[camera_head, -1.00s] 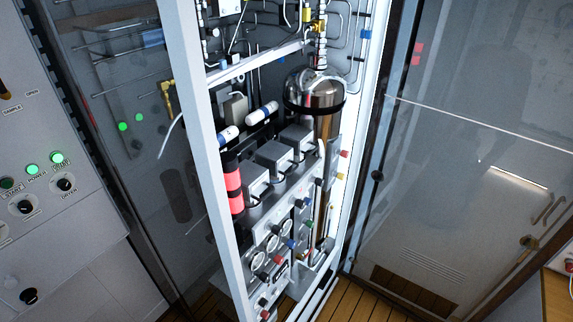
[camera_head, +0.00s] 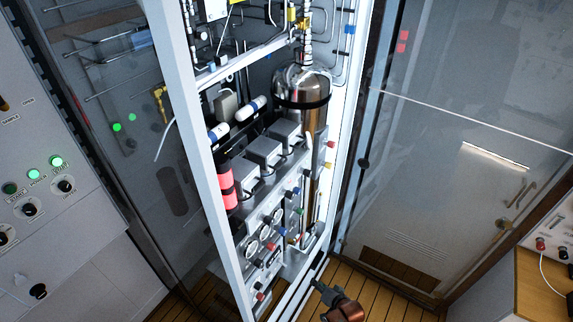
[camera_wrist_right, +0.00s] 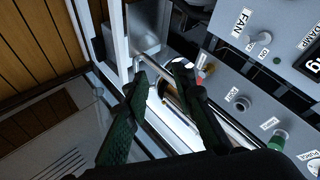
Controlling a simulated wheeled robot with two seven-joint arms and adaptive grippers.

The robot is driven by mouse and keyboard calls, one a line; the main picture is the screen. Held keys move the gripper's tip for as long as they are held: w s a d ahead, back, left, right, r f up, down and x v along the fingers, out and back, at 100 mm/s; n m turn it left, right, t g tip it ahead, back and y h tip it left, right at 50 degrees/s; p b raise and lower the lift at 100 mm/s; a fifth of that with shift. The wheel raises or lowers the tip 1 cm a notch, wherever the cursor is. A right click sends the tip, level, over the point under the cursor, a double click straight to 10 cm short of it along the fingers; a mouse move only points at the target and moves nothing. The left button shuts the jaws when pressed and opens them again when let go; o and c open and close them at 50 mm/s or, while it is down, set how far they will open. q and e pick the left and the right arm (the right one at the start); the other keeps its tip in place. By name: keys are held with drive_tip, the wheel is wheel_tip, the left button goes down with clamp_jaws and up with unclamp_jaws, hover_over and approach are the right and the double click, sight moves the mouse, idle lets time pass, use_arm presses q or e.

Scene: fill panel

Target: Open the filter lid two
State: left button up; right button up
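I see no label that marks filter lid two. A tall bronze-coloured cylinder (camera_head: 317,122) with a shiny domed top (camera_head: 303,88) and a dark band stands at the cabinet's right side in the head view. My right gripper (camera_head: 319,286) shows at the bottom of the head view, in front of the cabinet's lower frame and well below the dome. In the right wrist view its two dark green fingers (camera_wrist_right: 160,72) are spread apart. A shiny metal tube (camera_wrist_right: 178,122) shows behind and between them; contact is not clear. My left gripper is not in view.
The white cabinet frame (camera_head: 202,160) encloses grey boxes, gauges and knobs. Glass doors (camera_head: 440,170) stand at its right. A control panel (camera_head: 40,170) stands at left. Wooden floor (camera_head: 375,298) is open at lower right, beside a wooden-sided bench (camera_head: 540,285).

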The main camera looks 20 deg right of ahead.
sight(269, 155)
drive_tip(key=w+a+r+m+t+y+p, duration=0.1)
drive_tip(key=w+a+r+m+t+p, duration=0.2)
drive_tip(key=r, duration=1.5)
drive_tip(key=w+a+r+m+t+y+p, duration=0.1)
drive_tip(key=w+r+m+t+y, duration=0.3)
drive_tip(key=r, duration=1.4)
drive_tip(key=w+a+r+m+t+h+p, duration=0.15)
drive_tip(key=w+r, duration=0.35)
drive_tip(key=r, duration=1.4)
drive_tip(key=p+x, duration=0.2)
drive_tip(key=x, duration=0.5)
drive_tip(key=shift+w+a+n+y, duration=0.25)
drive_tip(key=shift+w+n+y, duration=0.1)
drive_tip(key=shift+w+n, duration=0.1)
drive_tip(key=shift+t, duration=0.25)
drive_tip(key=shift+c, duration=0.6)
clamp_jaws()
